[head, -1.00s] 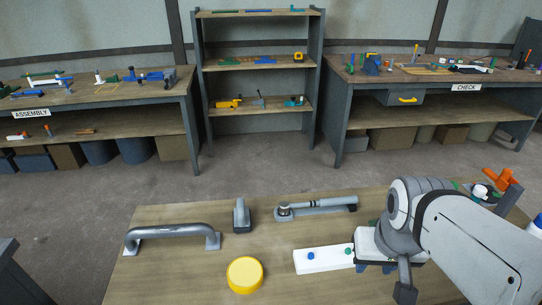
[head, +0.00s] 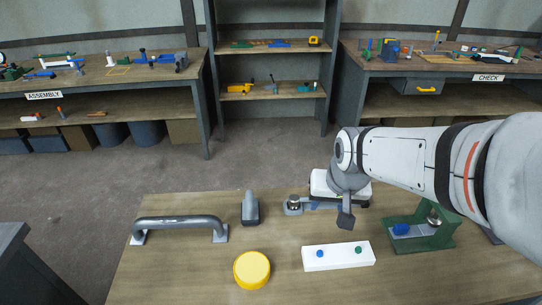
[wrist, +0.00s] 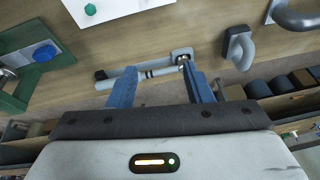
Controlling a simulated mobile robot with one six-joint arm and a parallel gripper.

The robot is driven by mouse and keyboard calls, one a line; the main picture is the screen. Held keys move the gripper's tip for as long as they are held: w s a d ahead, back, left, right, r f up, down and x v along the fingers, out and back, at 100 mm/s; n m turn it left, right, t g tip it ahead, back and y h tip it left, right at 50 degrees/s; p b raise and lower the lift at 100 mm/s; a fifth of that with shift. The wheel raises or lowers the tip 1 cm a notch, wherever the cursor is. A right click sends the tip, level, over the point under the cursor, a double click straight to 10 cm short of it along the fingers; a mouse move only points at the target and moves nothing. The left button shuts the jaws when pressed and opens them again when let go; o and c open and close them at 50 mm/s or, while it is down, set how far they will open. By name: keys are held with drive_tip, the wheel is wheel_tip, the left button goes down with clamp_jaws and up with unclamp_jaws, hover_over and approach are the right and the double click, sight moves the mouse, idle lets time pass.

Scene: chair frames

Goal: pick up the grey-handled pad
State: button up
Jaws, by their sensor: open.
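The grey-handled pad (head: 250,210) stands on the table between a long grey bar handle and a grey lever tool. It looks like a dark grey block with a lighter upright grip. In the wrist view the pad (wrist: 239,47) is right of the fingers, apart from them. My gripper (wrist: 158,68) is open, its two blue fingers pointing towards the grey lever tool (wrist: 150,70), with nothing held. In the head view my gripper's body is to the right of the pad, over the lever tool (head: 293,206), and hides part of it; the fingertips are hidden there.
The grey bar handle (head: 180,224) is left of the pad. A yellow round lid (head: 252,270) and a white board (head: 338,257) with blue and green knobs are in front. A green fixture (head: 420,232) stands at right. Table around the pad is mostly clear.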

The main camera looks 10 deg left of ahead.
drive_tip(key=w+a+f+y, duration=0.15)
drive_tip(key=w+a, duration=0.25)
drive_tip(key=a, duration=0.6)
drive_tip(key=n, duration=0.1)
hover_over(250, 197)
drive_tip(key=s+d, duration=0.1)
drive_tip(key=s, duration=0.2)
wheel_tip(250, 197, down, 4)
drive_tip(key=shift+y, duration=0.25)
drive_tip(key=shift+w+d+p+x, duration=0.1)
drive_tip(key=shift+w+p+x, duration=0.15)
drive_tip(key=shift+x, duration=0.95)
drive_tip(key=shift+w+d+p+x, duration=0.15)
drive_tip(key=shift+p+x, duration=0.2)
drive_tip(key=shift+x, duration=0.85)
drive_tip(key=shift+w+d+p+x, duration=0.1)
drive_tip(key=shift+w+p+x, duration=0.15)
drive_tip(key=shift+x, duration=0.95)
drive_tip(key=shift+r, duration=0.1)
drive_tip(key=shift+s, duration=0.1)
drive_tip(key=shift+c, duration=0.4)
clamp_jaws()
